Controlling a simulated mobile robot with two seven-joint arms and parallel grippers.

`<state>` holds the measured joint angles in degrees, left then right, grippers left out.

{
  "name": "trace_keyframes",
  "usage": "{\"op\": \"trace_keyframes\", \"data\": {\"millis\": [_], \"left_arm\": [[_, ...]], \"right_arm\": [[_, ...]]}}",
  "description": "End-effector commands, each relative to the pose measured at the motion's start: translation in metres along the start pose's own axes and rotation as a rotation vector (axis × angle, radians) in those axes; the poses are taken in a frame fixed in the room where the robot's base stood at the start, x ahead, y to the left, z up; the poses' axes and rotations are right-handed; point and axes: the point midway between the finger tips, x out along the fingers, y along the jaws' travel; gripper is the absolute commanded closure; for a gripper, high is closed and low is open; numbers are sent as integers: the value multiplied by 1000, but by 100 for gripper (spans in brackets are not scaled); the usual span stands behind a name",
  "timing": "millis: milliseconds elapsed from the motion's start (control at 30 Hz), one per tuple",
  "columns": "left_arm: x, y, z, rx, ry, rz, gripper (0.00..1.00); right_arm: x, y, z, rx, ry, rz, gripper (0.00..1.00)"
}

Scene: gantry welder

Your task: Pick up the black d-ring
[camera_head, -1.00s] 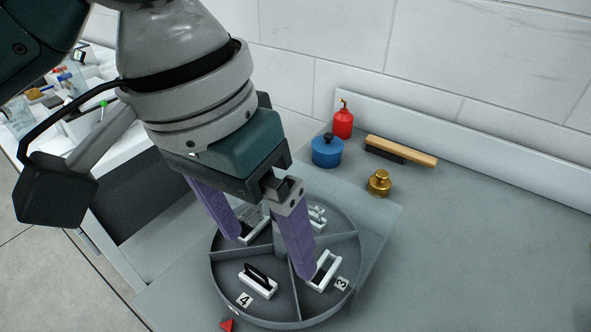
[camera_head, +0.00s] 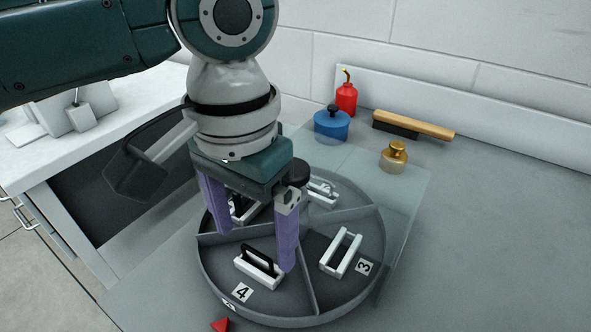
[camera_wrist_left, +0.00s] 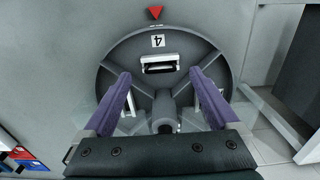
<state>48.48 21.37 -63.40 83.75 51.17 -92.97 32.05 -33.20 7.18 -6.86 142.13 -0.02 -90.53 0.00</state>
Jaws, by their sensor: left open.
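The black d-ring (camera_head: 257,258) stands in a white holder (camera_head: 266,277) in the compartment marked 4 of a round grey divided tray (camera_head: 328,292). In the left wrist view the dark ring (camera_wrist_left: 160,68) lies ahead, centred between the fingers. My left gripper (camera_head: 256,250) is open and empty, with its purple fingers pointing down over the tray. In the head view one finger is left of the ring and the other overlaps the right part of compartment 4. Its exact height above the ring is unclear. My right gripper is not in view.
A white holder (camera_head: 341,253) stands in compartment 3; other holders sit behind. A see-through panel covers the tray's rear right. A blue pot (camera_head: 331,126), red oil can (camera_head: 346,98), brass weight (camera_head: 394,156) and wooden-handled brush (camera_head: 415,126) stand behind. Bench space at right is clear.

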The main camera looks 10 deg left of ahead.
Motion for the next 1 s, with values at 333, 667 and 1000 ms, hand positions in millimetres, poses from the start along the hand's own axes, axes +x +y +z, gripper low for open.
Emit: {"op": "trace_keyframes", "data": {"millis": [333,667,1000], "left_arm": [[22,0,0,0,2,-1,6],[22,0,0,0,1,-1,36],[22,0,0,0,1,-1,74]], "right_arm": [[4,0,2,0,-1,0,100],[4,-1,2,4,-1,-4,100],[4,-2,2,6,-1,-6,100]]}}
